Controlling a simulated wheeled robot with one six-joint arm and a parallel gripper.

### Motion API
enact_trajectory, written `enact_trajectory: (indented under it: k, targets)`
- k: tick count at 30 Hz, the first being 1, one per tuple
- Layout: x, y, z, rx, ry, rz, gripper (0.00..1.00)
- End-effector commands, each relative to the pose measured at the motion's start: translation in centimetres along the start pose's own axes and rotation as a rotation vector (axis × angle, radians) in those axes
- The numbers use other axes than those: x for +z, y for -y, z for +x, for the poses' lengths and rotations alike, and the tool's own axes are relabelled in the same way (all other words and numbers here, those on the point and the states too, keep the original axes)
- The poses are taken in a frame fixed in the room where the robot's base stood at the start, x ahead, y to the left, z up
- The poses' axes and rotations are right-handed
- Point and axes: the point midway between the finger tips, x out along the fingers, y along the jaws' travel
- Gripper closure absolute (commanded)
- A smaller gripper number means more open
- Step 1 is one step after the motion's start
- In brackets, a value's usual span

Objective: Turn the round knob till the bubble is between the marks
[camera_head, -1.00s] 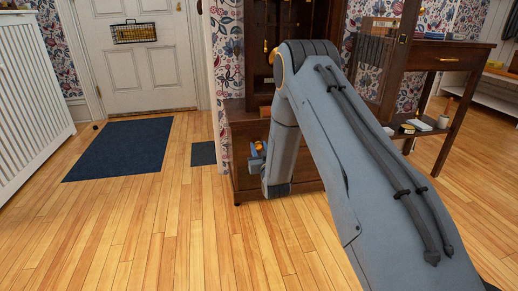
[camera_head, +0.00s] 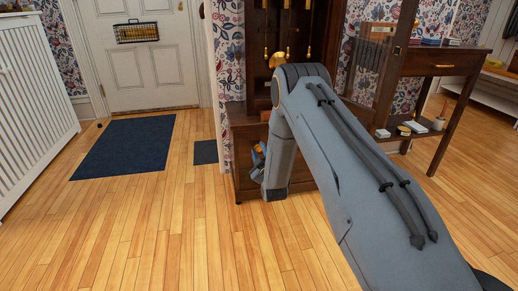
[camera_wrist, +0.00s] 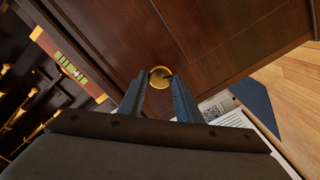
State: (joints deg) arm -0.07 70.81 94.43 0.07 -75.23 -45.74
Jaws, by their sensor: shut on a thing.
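A round brass knob (camera_wrist: 160,76) sticks out of the dark wooden side of the clock case (camera_wrist: 200,35) in the wrist view. The two blue fingertips of my gripper (camera_wrist: 160,80) are on either side of it, shut on it. A green bubble vial (camera_wrist: 70,65) lies on a brass and red strip at the upper left of the wrist view. It has dark bars and a pale spot toward its lower right. I cannot tell for sure where the bubble sits between the marks. In the head view my gripper (camera_head: 258,160) is at the case's left side; the knob is hidden there.
The tall dark case (camera_head: 245,150) stands beside a papered wall edge. Brass parts hang inside it. A dark side table (camera_head: 445,60) is at the right. A blue mat (camera_head: 125,147) lies before the white door (camera_head: 138,60). The wooden floor at left front is clear.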

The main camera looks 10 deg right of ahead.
Motion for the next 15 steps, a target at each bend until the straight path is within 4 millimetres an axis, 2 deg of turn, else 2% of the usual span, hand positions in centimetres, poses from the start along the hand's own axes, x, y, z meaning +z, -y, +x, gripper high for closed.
enact_trajectory:
  k: [15]
  targets:
    - [0.01, 0.08, -0.06, 0.000, 0.001, -0.489, 0.92]
